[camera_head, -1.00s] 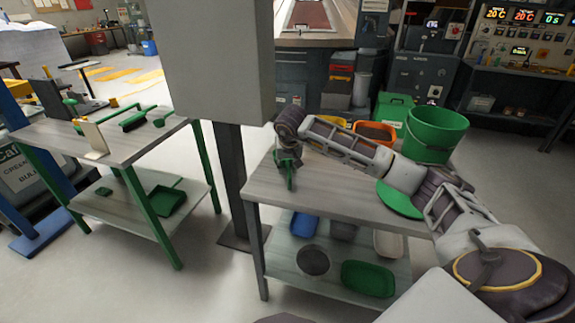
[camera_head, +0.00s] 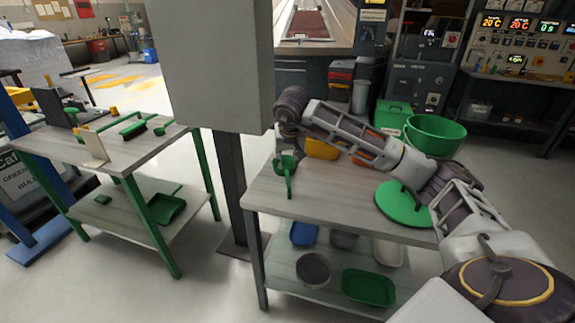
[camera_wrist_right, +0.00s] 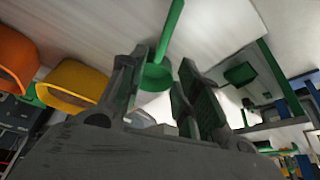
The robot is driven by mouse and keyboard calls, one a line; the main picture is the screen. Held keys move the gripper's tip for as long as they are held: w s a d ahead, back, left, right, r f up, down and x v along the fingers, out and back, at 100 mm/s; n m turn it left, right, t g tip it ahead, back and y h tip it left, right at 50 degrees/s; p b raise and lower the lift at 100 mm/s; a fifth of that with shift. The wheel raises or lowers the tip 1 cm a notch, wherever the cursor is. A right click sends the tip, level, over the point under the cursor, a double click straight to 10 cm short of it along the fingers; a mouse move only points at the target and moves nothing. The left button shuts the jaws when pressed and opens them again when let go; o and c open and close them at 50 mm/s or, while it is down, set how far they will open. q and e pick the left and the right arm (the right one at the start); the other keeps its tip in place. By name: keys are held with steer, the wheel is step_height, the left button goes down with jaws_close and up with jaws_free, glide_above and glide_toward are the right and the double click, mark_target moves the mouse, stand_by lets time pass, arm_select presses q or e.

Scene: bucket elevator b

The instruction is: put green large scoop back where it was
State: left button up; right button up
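The green large scoop (camera_head: 288,172) is at the left end of the grey table (camera_head: 335,190), its handle pointing toward the front edge. In the right wrist view the scoop (camera_wrist_right: 158,76) shows just beyond and between the fingertips, its handle running upward in the picture. My right gripper (camera_head: 286,148) is above and behind the scoop in the head view. Its fingers (camera_wrist_right: 158,88) stand apart in the wrist view and look open, with no clear contact on the scoop. My left gripper is not in view.
Another table (camera_head: 150,146) holds green tools.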

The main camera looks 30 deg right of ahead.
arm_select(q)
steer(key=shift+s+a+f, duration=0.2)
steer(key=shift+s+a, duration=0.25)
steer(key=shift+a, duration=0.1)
arm_select(e)
steer(key=v, duration=0.2)
steer(key=shift+s+a+r, duration=0.15)
steer(key=shift+r, duration=0.25)
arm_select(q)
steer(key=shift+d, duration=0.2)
